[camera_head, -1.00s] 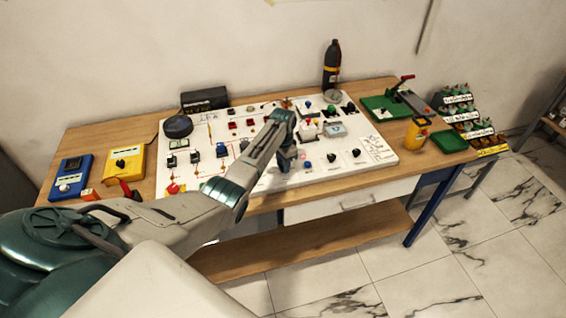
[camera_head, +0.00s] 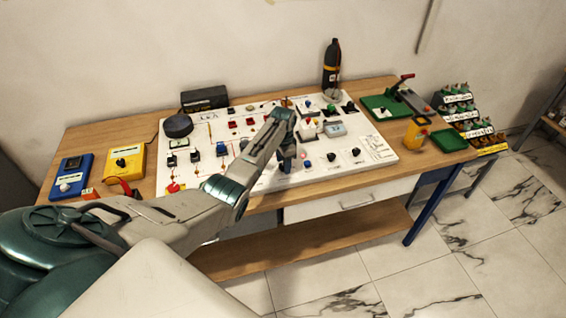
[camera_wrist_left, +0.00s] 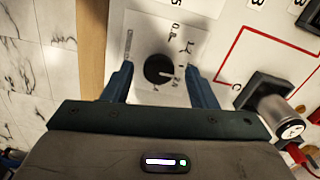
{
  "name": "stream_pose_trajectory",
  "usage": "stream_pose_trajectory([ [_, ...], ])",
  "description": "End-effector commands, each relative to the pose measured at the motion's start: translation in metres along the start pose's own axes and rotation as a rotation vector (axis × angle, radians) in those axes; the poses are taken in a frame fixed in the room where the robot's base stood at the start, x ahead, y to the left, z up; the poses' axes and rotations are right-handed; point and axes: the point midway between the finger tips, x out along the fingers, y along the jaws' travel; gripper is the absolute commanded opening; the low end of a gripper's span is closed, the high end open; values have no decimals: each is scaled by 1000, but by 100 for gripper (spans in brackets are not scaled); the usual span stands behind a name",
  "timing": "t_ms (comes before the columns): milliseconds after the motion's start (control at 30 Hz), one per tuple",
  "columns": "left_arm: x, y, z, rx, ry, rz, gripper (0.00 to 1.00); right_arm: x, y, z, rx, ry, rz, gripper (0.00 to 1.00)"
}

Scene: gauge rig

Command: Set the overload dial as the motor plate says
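A round black dial (camera_wrist_left: 158,70) with a light pointer mark sits on a white plate (camera_wrist_left: 143,27) with printed marks, too blurred to read. My left gripper (camera_wrist_left: 160,78) is open, its two blue fingers on either side of the dial with a gap to it. In the head view my left gripper (camera_head: 287,160) points down over the front middle of the white panel (camera_head: 265,183) and hides the dial. A printed white sheet (camera_head: 378,147) lies at the panel's right end; its text is unreadable, and I cannot tell if it is the motor plate. My right gripper is out of view.
A silver-topped post (camera_wrist_left: 283,122) on a black base stands right of the gripper. Other knobs (camera_head: 332,157) lie to the right on the panel. A black bottle (camera_head: 331,68) stands behind; blue (camera_head: 72,176) and yellow (camera_head: 123,160) meters lie at left. The wooden bench (camera_head: 400,165) has a front edge nearby.

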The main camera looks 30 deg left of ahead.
Motion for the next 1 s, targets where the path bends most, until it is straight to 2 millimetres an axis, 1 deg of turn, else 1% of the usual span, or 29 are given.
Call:
stream_pose_trajectory([
  [233, 1, 1, 1, 0, -3, 2, 52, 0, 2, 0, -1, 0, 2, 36],
  [367, -6, 0, 1, 0, -2, 1, 52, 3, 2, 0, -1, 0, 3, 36],
  [467, -19, 0, 1, -1, -1, 0, 52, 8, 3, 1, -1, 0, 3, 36],
  [700, -67, 0, 0, 0, 1, -1, 52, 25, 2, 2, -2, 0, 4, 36],
  [800, -84, 0, 0, 0, 1, -1, 52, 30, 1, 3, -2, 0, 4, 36],
  [900, -96, 0, 0, -1, -1, 0, 52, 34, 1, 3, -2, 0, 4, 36],
  [1000, -104, 0, 0, -1, -1, 1, 52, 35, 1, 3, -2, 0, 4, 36],
])
